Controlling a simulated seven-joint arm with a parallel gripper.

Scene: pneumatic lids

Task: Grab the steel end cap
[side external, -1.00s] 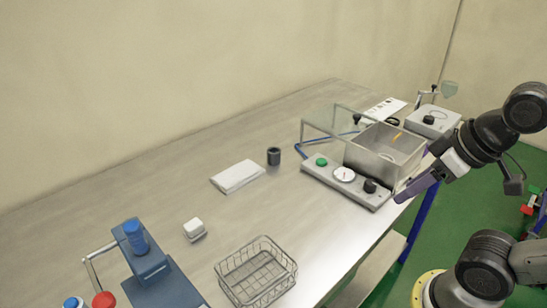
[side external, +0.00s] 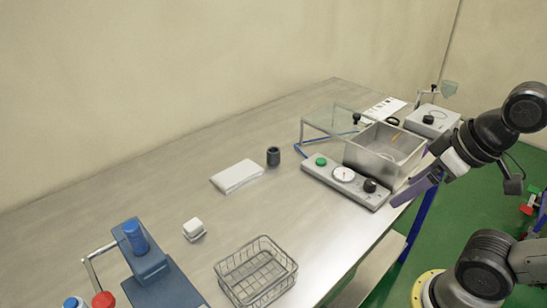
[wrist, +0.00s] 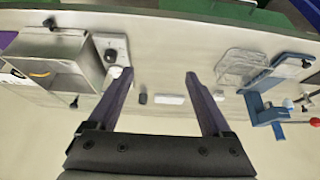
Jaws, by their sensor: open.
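I cannot pick out the steel end cap with certainty. A short dark grey cylinder (side external: 273,157) stands upright on the table beside a white flat block, and it also shows small in the wrist view (wrist: 143,98). A small white and grey block (side external: 194,230) sits nearer the blue fixture. My gripper (side external: 397,200) is at the right edge of the table, beside the metal bin and well away from the cylinder. In the wrist view its two purple fingers (wrist: 157,77) are wide apart with nothing held between them.
The metal bin (side external: 407,150) and a control panel (side external: 318,170) with a gauge stand close to my gripper. A wire basket (side external: 287,277) and a blue fixture (side external: 150,265) are at the near end. The white flat block (side external: 237,177) lies mid-table.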

